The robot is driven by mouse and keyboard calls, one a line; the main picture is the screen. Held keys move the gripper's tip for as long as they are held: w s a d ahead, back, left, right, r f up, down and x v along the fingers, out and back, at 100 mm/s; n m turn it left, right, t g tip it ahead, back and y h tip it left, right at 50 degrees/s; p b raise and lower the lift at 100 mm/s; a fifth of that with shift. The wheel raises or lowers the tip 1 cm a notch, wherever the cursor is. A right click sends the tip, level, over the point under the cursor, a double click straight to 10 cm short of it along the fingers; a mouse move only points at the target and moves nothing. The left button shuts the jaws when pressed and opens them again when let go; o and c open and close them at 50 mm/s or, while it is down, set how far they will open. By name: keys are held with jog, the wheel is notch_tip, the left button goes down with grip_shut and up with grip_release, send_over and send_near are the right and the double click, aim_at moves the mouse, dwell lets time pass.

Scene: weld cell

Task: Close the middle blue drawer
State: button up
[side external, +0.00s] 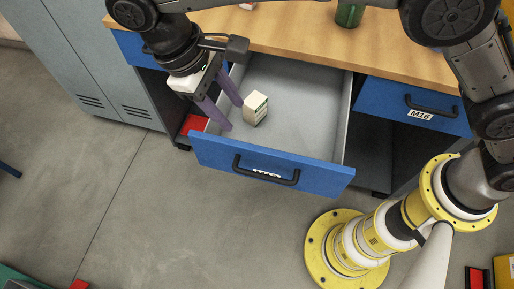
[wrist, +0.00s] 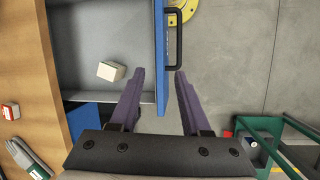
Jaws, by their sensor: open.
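The middle blue drawer (side external: 215,151) is pulled far out of the workbench, and its grey inside shows. Its black handle (side external: 265,172) is on the front panel. In the wrist view the blue front panel (wrist: 160,45) and the handle (wrist: 175,66) show near the top middle. A small white box (side external: 255,108) stands inside the drawer; it also shows in the wrist view (wrist: 111,72). My gripper (side external: 234,116) is open and empty over the drawer's left end. In the wrist view its purple fingers (wrist: 159,74) appear on either side of the front panel; I cannot tell if they touch it.
A shut blue drawer marked M16 (side external: 410,105) is to the right, and another blue drawer front (side external: 135,48) is to the left. A green can (side external: 349,13) stands on the wooden bench top (side external: 290,35). The grey floor (side external: 150,215) before the drawer is clear.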

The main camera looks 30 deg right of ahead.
jog(key=s+a+f+n+h, duration=0.1)
jog(key=s+a+f, duration=0.2)
jog(key=f, duration=0.2)
send_near(261, 175)
jog(key=x, duration=0.8)
jog(key=shift+r, duration=0.1)
grip_shut()
dwell(1.1)
